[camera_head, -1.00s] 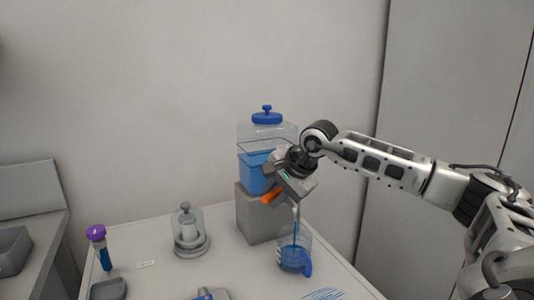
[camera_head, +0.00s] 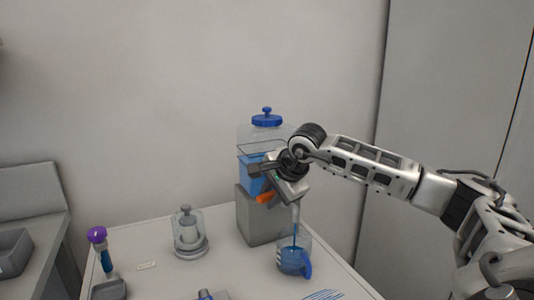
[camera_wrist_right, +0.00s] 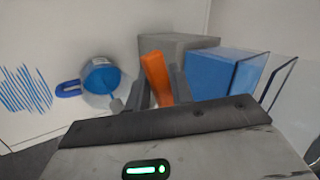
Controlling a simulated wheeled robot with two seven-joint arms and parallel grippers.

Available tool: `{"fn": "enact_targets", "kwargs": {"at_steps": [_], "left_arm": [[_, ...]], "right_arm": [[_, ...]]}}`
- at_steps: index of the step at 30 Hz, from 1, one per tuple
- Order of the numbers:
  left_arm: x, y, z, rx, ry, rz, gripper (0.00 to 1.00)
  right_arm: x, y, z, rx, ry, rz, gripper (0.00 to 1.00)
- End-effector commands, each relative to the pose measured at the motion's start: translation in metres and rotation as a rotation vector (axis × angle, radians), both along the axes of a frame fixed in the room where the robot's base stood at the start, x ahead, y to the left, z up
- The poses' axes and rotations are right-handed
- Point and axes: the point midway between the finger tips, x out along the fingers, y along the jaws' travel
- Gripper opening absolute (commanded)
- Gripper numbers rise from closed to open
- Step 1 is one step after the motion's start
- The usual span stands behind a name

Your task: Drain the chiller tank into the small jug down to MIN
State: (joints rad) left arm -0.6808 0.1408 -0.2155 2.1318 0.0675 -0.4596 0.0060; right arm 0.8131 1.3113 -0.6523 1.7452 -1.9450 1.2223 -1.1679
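The chiller tank (camera_head: 250,172) is clear with a blue lid and blue liquid inside, on a grey block (camera_head: 257,218). My right gripper (camera_head: 272,193) is at the tank's front. In the right wrist view its dark fingers (camera_wrist_right: 159,92) sit on both sides of the orange tap lever (camera_wrist_right: 157,76) and look shut on it. A thin blue stream falls from the spout (camera_head: 295,213) into the small jug (camera_head: 294,261), which stands below with blue liquid in its lower part. The jug shows also in the right wrist view (camera_wrist_right: 101,78). The MIN mark cannot be read. My left gripper is out of view.
A clear domed vessel (camera_head: 189,235) stands left of the block. A purple-capped tube (camera_head: 103,255) and a grey tray (camera_head: 108,290) are at the table's left. Blue lines (camera_head: 323,295) mark the table at the front. A grey bin (camera_head: 12,253) is far left.

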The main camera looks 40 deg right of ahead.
Motion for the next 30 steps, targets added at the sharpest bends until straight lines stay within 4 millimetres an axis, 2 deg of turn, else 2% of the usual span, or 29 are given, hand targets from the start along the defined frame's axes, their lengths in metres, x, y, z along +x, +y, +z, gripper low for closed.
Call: {"fn": "enact_targets", "kwargs": {"at_steps": [3, 7, 22, 24, 30], "left_arm": [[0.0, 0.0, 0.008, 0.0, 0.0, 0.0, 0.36], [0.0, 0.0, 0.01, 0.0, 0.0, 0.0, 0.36], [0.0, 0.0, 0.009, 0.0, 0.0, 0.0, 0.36], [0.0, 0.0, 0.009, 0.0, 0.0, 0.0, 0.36], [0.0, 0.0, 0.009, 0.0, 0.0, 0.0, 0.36]], "right_arm": [[0.01, 0.002, 0.003, 0.002, -0.004, -0.153, 0.21], [0.014, 0.0, 0.002, 0.002, -0.003, -0.258, 0.21], [0.017, -0.003, 0.002, 0.0, -0.004, -0.255, 0.21], [0.017, -0.003, 0.002, 0.0, -0.005, -0.255, 0.32], [0.017, -0.003, 0.001, 0.001, -0.002, -0.254, 0.32]]}}
